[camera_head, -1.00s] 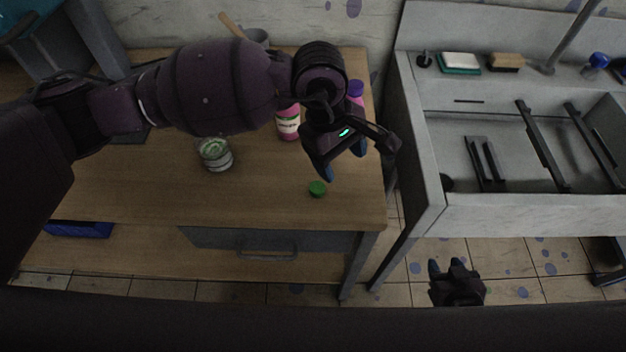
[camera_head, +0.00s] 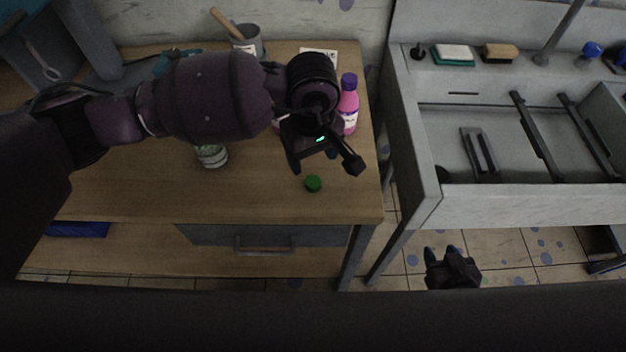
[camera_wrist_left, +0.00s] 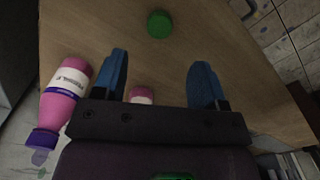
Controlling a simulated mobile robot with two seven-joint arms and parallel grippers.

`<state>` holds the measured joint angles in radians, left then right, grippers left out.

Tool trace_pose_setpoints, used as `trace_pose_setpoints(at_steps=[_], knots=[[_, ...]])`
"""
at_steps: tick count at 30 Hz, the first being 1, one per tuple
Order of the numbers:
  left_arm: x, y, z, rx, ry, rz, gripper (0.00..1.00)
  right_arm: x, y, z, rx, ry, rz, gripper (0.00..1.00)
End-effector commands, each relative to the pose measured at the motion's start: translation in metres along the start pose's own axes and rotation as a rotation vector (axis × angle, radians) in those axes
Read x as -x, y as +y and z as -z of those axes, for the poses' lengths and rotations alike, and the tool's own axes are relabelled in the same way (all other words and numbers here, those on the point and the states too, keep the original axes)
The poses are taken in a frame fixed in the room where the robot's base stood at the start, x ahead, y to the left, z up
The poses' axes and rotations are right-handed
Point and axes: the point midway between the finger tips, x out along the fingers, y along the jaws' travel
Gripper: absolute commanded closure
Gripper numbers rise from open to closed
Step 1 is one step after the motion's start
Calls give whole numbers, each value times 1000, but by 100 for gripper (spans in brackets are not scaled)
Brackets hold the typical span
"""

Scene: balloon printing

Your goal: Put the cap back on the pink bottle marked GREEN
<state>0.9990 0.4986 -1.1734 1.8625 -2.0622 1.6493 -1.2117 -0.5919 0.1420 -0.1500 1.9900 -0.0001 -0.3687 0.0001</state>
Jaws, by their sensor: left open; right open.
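The green cap (camera_head: 313,184) lies on the wooden table near its front right; it also shows at the top of the left wrist view (camera_wrist_left: 160,24). My left gripper (camera_head: 323,162) is open and empty above the table, just behind the cap in the head view. A pink bottle (camera_head: 279,122) is mostly hidden behind my left gripper; a pink piece shows between the fingers in the left wrist view (camera_wrist_left: 142,96). Its label is not readable now. A second pink bottle with a purple cap (camera_head: 348,104) stands beside it. My right gripper (camera_head: 442,253) is open and empty, low at the front.
A glass jar (camera_head: 212,156) stands on the table left of the cap. A grey mug (camera_head: 247,42) with a wooden handle and a white card (camera_head: 319,54) are at the back. A grey sink (camera_head: 430,208) is on the right. The table around the cap is clear.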

Motion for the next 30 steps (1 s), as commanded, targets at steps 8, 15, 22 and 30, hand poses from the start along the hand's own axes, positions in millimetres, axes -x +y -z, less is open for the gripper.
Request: trace_pose_setpoints(at_steps=[8, 15, 22, 30], knots=[[-28, 0, 0, 0, -1, 0, 34, 3, 0, -4, -1, -8, -2, 57], [-29, 0, 0, 0, 0, -1, 34, 6, 1, -9, -2, -17, -3, 57], [-41, 0, -1, 2, -2, 1, 34, 6, 1, -6, -2, -13, -3, 57], [-75, 1, 0, 2, -1, 0, 34, 3, 1, 2, 0, 0, -1, 57]])
